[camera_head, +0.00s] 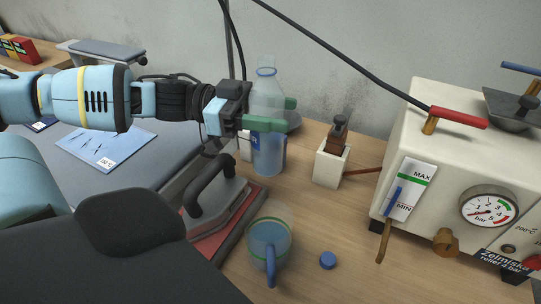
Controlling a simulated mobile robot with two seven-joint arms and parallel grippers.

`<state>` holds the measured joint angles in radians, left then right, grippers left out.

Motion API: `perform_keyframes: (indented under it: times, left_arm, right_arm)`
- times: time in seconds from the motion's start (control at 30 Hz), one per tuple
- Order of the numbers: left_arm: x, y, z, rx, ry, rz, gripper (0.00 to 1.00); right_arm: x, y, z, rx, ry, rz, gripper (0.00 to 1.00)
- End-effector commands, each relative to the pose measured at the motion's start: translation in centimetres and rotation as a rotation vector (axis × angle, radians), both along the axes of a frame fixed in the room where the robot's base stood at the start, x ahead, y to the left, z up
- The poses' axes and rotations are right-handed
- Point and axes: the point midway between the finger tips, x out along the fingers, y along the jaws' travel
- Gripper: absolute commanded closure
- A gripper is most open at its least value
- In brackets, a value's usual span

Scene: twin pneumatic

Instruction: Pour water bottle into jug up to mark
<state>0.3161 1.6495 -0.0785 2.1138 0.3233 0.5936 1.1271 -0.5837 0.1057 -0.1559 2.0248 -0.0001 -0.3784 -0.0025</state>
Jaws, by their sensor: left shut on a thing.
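A clear bottle with water (267,150) stands upright in the middle of the camera_head view, near the back of the wooden table. My left gripper (268,114) is shut on the bottle, its green fingers around the bottle's middle. The bottle's mouth looks open. I cannot tell whether its base touches the table. A clear jug with a blue handle (268,243) stands in front of the bottle, near the table's front. A green line shows near its rim; its fill level is hard to tell. My right gripper is not in view.
A blue cap (327,260) lies right of the jug. An iron (212,203) rests on a red pad left of the jug. A cream steam unit (437,150) with a gauge stands at right. A small white box (331,161) with a brown top stands behind.

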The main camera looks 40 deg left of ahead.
Motion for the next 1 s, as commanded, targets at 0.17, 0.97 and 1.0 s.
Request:
perform_keyframes:
  times: [0.17, 0.97, 1.0]
  left_arm:
    - [0.0, 0.0, 0.2, 0.018, -0.020, 0.000, 0.86]
    - [-0.4, -0.4, -1.6, 0.269, -0.301, 0.001, 0.86]
    - [-0.4, -0.4, -1.7, 0.283, -0.316, 0.001, 0.86]
  right_arm:
    - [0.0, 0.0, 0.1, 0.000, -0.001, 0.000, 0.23]
    - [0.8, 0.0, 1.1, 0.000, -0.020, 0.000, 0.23]
    - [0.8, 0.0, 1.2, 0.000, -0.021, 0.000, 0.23]
